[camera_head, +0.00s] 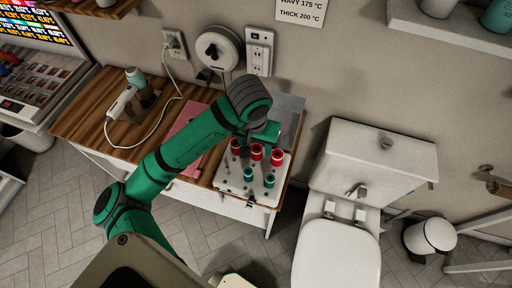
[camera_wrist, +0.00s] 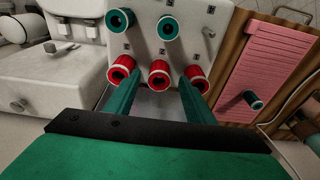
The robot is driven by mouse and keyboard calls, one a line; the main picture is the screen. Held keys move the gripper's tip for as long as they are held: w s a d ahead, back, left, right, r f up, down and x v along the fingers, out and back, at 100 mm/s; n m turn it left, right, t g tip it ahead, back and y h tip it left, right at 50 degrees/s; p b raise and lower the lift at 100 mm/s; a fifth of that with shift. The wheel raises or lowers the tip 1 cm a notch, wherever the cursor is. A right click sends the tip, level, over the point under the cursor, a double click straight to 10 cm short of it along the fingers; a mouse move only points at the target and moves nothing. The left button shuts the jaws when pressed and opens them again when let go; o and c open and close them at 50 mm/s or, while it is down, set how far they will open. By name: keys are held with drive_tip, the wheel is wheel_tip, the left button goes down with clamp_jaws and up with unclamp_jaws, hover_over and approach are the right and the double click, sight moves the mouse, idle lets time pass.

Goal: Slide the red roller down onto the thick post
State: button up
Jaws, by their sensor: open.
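Three red rollers stand in a row on a white board: one at the left (camera_head: 236,146), one in the middle (camera_head: 257,153) and one at the right (camera_head: 277,157). In the wrist view, the middle red roller (camera_wrist: 159,75) lies between the fingertips of my gripper (camera_wrist: 159,84). The fingers are spread, one to each side, and contact is not clear. In the head view my gripper (camera_head: 266,134) is just behind the row, partly hidden by my arm. The rollers hide what is under them, so I cannot tell which post is the thick one.
Two teal rollers (camera_head: 248,174) (camera_head: 269,180) stand on the front part of the white board (camera_head: 231,184). A thin bare peg (camera_wrist: 208,32) shows in the wrist view. A pink mat (camera_head: 188,138) and a hair dryer (camera_head: 135,80) are to the left. A toilet (camera_head: 340,250) stands at the right.

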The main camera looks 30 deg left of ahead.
wheel_tip(320, 180, up, 8)
drive_tip(key=s, duration=0.1)
drive_tip(key=shift+s+d, duration=0.15)
idle(0.6)
